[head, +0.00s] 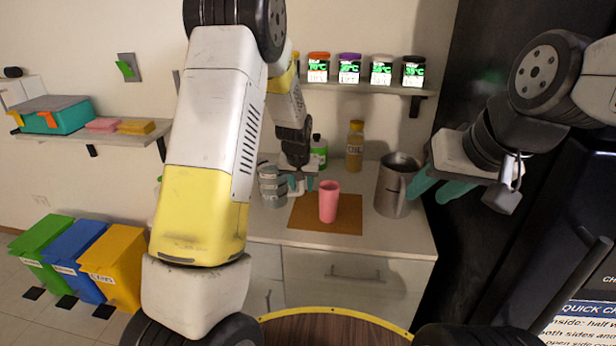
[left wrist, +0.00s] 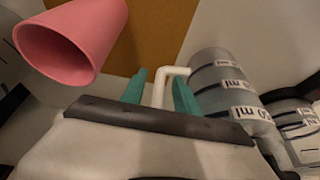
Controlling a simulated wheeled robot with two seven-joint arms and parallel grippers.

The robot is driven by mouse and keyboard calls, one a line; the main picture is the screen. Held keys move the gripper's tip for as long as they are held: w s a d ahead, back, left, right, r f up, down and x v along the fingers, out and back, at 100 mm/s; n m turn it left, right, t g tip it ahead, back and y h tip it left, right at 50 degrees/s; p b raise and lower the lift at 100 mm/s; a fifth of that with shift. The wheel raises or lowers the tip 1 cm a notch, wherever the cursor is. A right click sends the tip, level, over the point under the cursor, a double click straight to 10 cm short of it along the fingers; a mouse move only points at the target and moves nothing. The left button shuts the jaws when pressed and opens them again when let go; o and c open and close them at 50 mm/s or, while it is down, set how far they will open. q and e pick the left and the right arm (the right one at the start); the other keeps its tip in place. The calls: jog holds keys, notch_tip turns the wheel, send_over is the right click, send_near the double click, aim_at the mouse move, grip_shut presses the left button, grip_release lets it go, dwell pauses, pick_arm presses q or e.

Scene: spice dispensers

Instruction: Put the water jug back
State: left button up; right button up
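A grey metal jug (head: 393,188) with a handle on its right side stands upright on the right of the counter. My right gripper (head: 432,190) is open and empty, its teal fingers pointing down-left beside the jug's handle in the picture; their depth gap cannot be told. My left gripper (head: 301,184) is over the counter beside a grey stack of measuring cups (head: 271,187) with ml labels. In the left wrist view, its open teal fingers (left wrist: 158,90) are on either side of a white handle (left wrist: 170,73) on the measuring cups (left wrist: 225,85), with gaps showing.
A pink cup (head: 329,203) stands on a brown mat (head: 348,224) right of my left gripper. An oil bottle (head: 355,146) and a green bottle (head: 319,152) stand behind. Spice jars line a shelf (head: 345,88) above. A dark cabinet (head: 465,80) bounds the right.

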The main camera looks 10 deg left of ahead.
pick_arm(q)
jog(key=shift+r, duration=0.2)
jog(key=v, duration=1.2)
jog(key=s+a+r+h, duration=0.1)
jog(key=s+r, duration=0.4)
jog(key=s, duration=0.2)
jog(key=s+a+r+h, duration=0.1)
jog(key=s+a+r, duration=0.1)
jog(key=s+r, duration=0.4)
jog(key=s+t, duration=0.1)
jog(key=s, duration=1.4)
jog(key=shift+s+d+r+t, duration=0.2)
jog(key=shift+s+r+t, duration=0.05)
jog(key=shift+t, duration=0.05)
jog(key=shift+d, duration=0.1)
